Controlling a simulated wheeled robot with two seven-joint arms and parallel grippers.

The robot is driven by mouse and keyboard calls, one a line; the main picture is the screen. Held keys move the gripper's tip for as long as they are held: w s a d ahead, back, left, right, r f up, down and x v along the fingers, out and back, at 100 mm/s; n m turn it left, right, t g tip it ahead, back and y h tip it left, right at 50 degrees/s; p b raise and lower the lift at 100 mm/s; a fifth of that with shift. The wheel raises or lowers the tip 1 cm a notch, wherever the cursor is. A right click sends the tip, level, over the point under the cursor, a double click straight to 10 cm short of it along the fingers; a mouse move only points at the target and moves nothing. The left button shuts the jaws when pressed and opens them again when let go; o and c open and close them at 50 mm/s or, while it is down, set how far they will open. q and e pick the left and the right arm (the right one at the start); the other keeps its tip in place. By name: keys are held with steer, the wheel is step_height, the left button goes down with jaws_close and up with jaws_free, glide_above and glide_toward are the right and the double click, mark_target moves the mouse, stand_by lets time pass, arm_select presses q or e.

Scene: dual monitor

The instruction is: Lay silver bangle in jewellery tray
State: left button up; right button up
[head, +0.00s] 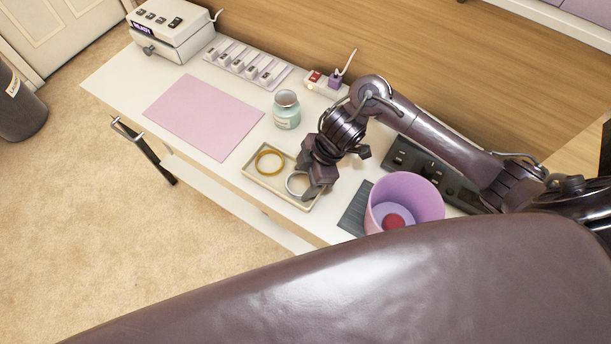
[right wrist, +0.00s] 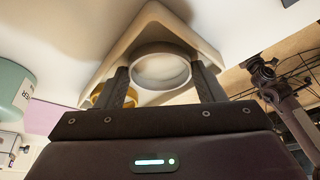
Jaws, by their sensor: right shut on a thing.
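The jewellery tray (head: 262,189) is a shallow cream tray near the front edge of the white desk. A gold bangle (head: 269,161) lies in its left part. The silver bangle (head: 293,186) is at the tray's right part, partly hidden by my right gripper (head: 308,191). In the right wrist view the silver bangle (right wrist: 160,86) is between the two fingers, over the tray (right wrist: 151,22), with the gold bangle (right wrist: 99,95) at the left. My right gripper (right wrist: 163,88) is shut on the silver bangle. I cannot tell whether the bangle touches the tray floor. My left gripper is not in view.
A mint jar (head: 287,112) stands just behind the tray. A pink mat (head: 203,115) lies to the left. A pink bucket (head: 427,202) with a red thing inside stands at the right, by a dark grey pad (head: 353,209). A power strip (head: 322,84) and a switch panel (head: 246,62) line the back.

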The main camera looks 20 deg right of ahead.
steer(key=shift+f, duration=0.15)
steer(key=o, duration=0.7)
steer(key=shift+r, duration=0.25)
steer(key=p+v, duration=0.2)
steer(key=v, duration=0.9)
steer(key=shift+d+r+p, duration=0.2)
steer(key=shift+r+p, duration=0.15)
